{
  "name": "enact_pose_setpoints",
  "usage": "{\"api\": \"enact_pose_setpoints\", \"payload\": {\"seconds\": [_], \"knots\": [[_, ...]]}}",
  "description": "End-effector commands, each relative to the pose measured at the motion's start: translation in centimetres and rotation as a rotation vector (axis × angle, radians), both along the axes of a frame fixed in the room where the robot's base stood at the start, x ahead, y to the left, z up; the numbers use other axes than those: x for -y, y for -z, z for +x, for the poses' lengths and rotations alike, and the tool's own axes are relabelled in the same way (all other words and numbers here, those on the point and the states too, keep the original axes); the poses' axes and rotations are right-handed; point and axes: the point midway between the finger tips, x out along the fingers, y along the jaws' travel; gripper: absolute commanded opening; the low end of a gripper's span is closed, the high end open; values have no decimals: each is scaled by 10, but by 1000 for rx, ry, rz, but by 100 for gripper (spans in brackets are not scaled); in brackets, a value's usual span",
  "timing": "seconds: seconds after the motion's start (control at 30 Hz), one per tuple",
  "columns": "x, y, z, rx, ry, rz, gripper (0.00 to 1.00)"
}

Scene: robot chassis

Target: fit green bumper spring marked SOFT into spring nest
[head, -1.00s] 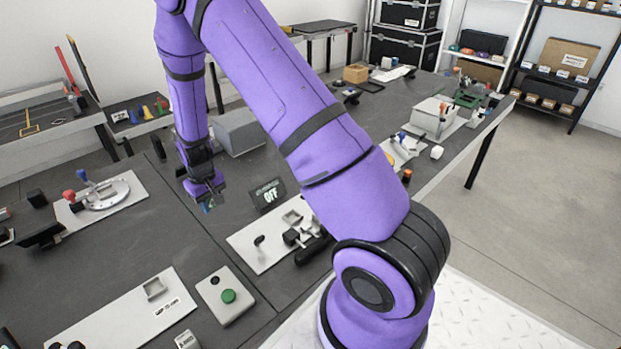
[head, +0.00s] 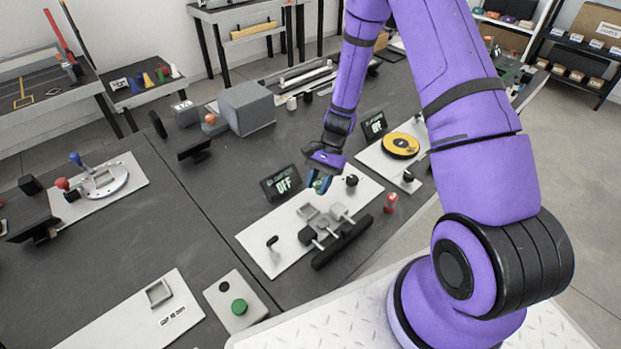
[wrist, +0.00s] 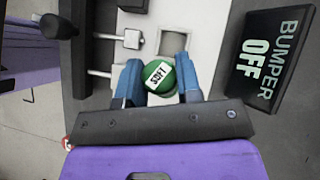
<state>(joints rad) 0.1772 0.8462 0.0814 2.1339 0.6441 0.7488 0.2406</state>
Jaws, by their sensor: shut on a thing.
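The green bumper spring (wrist: 161,80) has a white label reading SOFT and shows between my blue fingertips in the wrist view. My gripper (wrist: 160,84) is shut on it. In the head view my gripper (head: 319,183) hangs above the back part of the pale fixture plate (head: 258,240), right of the BUMPER OFF display (head: 281,183).
A red-topped piece (head: 391,202) stands to the right. A plate with a yellow disc (head: 400,145) lies behind. A green button box (head: 238,305) is front left.

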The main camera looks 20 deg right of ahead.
Motion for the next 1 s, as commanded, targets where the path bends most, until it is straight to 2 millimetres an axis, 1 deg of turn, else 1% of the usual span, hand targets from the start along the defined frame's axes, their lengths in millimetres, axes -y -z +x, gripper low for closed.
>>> {"api": "enact_pose_setpoints", "payload": {"seconds": [0.03, 0.23, 0.5, 0.7, 1.0], "knots": [[-1, -1, -3, -22, 55, 33, 4], [-14, -11, -10, -91, 255, 168, 4], [-25, -28, -11, -131, 472, 329, 4], [-29, -35, -9, -136, 546, 387, 4], [-30, -37, -9, -136, 556, 396, 4]]}}
